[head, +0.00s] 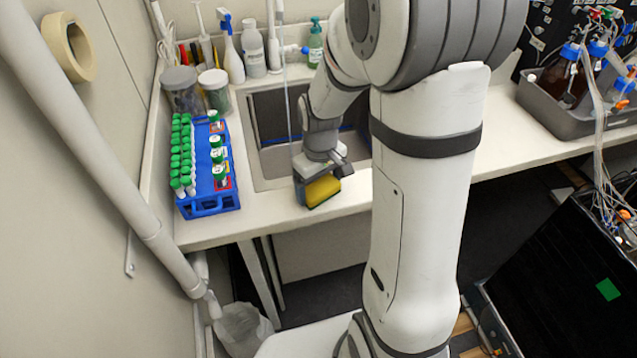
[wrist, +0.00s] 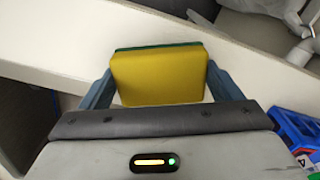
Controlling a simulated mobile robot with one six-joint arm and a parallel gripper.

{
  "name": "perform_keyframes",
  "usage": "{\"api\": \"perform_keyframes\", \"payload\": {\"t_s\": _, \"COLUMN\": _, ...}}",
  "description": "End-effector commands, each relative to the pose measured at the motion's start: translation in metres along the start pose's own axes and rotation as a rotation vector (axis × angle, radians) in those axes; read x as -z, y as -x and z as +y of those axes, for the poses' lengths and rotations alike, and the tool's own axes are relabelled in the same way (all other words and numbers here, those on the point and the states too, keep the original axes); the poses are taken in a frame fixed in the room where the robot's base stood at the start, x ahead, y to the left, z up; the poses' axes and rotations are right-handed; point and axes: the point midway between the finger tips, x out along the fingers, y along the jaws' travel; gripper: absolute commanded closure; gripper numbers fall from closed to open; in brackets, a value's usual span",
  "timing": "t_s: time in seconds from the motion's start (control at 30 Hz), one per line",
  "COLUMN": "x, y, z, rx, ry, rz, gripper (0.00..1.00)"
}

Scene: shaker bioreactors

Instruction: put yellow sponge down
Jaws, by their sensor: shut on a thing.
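The yellow sponge (head: 322,191) has a dark green scouring side. It is between the fingers of my gripper (head: 318,186), at the front edge of the white counter, in front of the sink. In the wrist view the sponge (wrist: 160,77) fills the space between the two blue-grey fingers of my gripper (wrist: 158,88), which are shut on its sides. The head view does not show clearly whether the sponge touches the counter.
A blue rack (head: 209,200) of green-capped tubes stands left of the gripper. The sink (head: 262,95) lies behind, with several bottles at its back. Bare white counter (head: 262,222) lies between rack and sponge. The counter's front edge is close.

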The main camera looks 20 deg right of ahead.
Motion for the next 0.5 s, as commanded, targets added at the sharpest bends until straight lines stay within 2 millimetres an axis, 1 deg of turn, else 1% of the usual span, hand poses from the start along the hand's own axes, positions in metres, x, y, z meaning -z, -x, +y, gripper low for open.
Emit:
{"api": "perform_keyframes", "payload": {"t_s": 0.13, "x": 0.0001, "y": 0.0001, "z": -0.0002, "rx": 0.000, "ry": 0.000, "rz": 0.000, "gripper": 0.36}}
{"api": "perform_keyframes", "payload": {"t_s": 0.23, "x": 0.0001, "y": -0.0036, "z": -0.0003, "rx": 0.000, "ry": 0.001, "rz": 0.000, "gripper": 0.36}}
{"api": "perform_keyframes", "payload": {"t_s": 0.27, "x": 0.0001, "y": -0.0034, "z": -0.0003, "rx": 0.000, "ry": 0.001, "rz": 0.000, "gripper": 0.14}}
{"api": "perform_keyframes", "payload": {"t_s": 0.43, "x": 0.0001, "y": -0.0024, "z": -0.0005, "rx": 0.000, "ry": 0.001, "rz": 0.000, "gripper": 0.00}}
{"api": "perform_keyframes", "payload": {"t_s": 0.5, "x": 0.0001, "y": -0.0023, "z": -0.0006, "rx": 0.000, "ry": 0.001, "rz": 0.000, "gripper": 0.00}}
